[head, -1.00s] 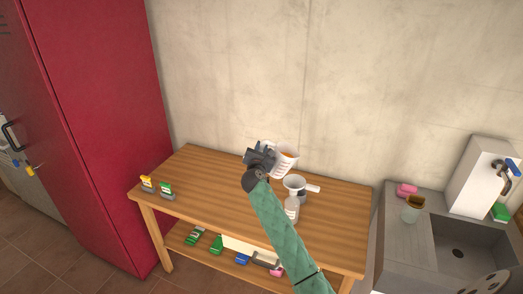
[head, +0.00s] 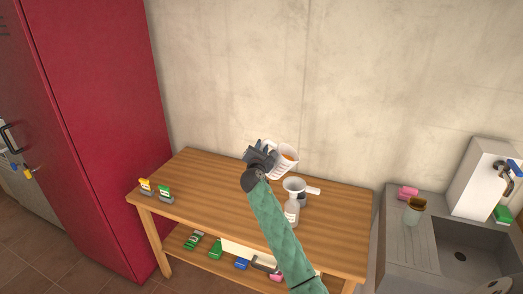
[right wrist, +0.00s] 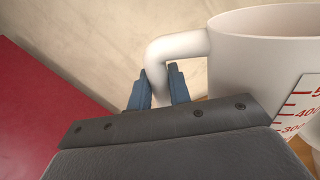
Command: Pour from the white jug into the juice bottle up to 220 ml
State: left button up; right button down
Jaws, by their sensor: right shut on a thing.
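The white jug (head: 287,161) is held above the back of the wooden table, tilted a little to the right, with orange-brown liquid showing inside. My right gripper (head: 266,150) is shut on the jug's handle. In the right wrist view the fingers (right wrist: 158,88) close around the handle of the jug (right wrist: 255,65), and red scale marks show on its side. The juice bottle (head: 292,212) stands upright on the table, below and slightly right of the jug, apart from it. A white funnel (head: 294,184) with a side handle sits on its mouth. My left gripper is not in view.
The wooden table (head: 215,195) carries yellow and green items at its left end. Green, blue and pink things lie on its lower shelf. A red cabinet (head: 100,120) stands left. A sink (head: 462,255) with a cup (head: 413,212) is right.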

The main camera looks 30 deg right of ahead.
jog(key=shift+r, duration=0.15)
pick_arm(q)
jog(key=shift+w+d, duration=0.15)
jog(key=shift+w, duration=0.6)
pick_arm(e)
jog(key=shift+r+m, duration=0.1)
jog(key=shift+m, duration=0.2)
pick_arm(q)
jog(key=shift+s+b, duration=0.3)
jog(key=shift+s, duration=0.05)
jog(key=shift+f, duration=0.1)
pick_arm(e)
jog(key=shift+s+d+r+m+b, duration=0.15)
jog(key=shift+r+m+b, duration=0.05)
jog(key=shift+m+b, duration=0.3)
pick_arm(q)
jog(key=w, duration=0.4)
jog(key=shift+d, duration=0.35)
